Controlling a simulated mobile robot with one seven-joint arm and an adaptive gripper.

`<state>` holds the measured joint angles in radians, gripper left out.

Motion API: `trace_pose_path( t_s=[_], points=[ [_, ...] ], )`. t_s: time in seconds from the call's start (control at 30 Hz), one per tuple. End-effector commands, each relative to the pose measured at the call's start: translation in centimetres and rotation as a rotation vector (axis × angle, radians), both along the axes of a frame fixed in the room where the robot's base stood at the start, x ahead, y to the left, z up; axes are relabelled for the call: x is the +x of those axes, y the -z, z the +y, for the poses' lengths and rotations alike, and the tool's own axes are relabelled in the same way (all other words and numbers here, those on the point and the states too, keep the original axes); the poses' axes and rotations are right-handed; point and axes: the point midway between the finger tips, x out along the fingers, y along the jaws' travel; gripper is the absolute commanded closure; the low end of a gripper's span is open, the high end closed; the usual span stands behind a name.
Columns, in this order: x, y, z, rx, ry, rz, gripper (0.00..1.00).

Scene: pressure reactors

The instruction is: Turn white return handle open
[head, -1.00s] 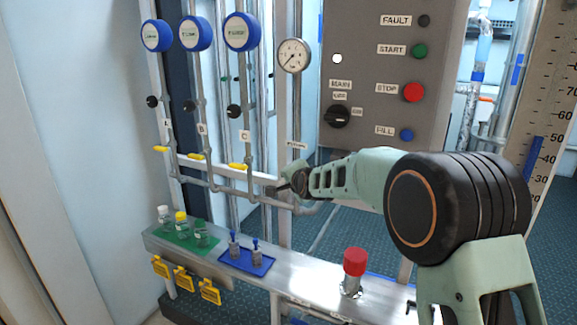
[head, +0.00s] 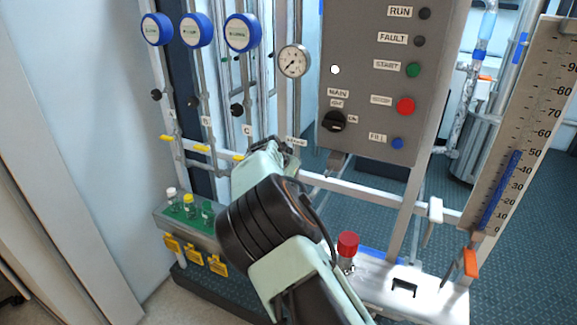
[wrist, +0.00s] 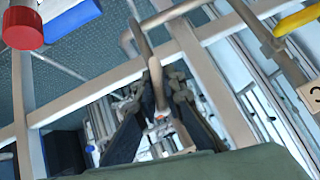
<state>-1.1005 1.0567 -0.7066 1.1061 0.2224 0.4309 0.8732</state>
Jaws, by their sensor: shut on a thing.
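My gripper (head: 280,147) is at the pipework below the round gauge, beside the C line, mostly hidden by my own arm in the head view. In the wrist view its two dark fingers (wrist: 158,100) are closed in around a grey pipe and a small pale part (wrist: 160,119). I take this part to be the white return handle; its lever is mostly hidden, and its angle cannot be told. A small label (head: 296,141) sits just beside the gripper; it is too small to read surely.
Yellow handles (head: 201,149) sit to the left on lines A, B and C. A red-capped fitting (head: 347,244), another white lever (head: 433,212) and an orange lever (head: 470,262) are to the right. The control panel (head: 385,80) hangs above right.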

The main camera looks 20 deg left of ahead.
Motion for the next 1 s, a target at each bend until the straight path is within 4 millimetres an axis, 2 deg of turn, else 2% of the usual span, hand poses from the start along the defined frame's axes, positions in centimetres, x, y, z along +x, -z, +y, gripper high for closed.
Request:
trace_pose_path(
  t_s=[0.4,1.0],
  points=[
    [0.11,-0.06,0.05,-0.202,-0.002,0.003,1.00],
    [0.12,-0.05,-0.09,-0.235,0.001,0.006,1.00]
  ],
)
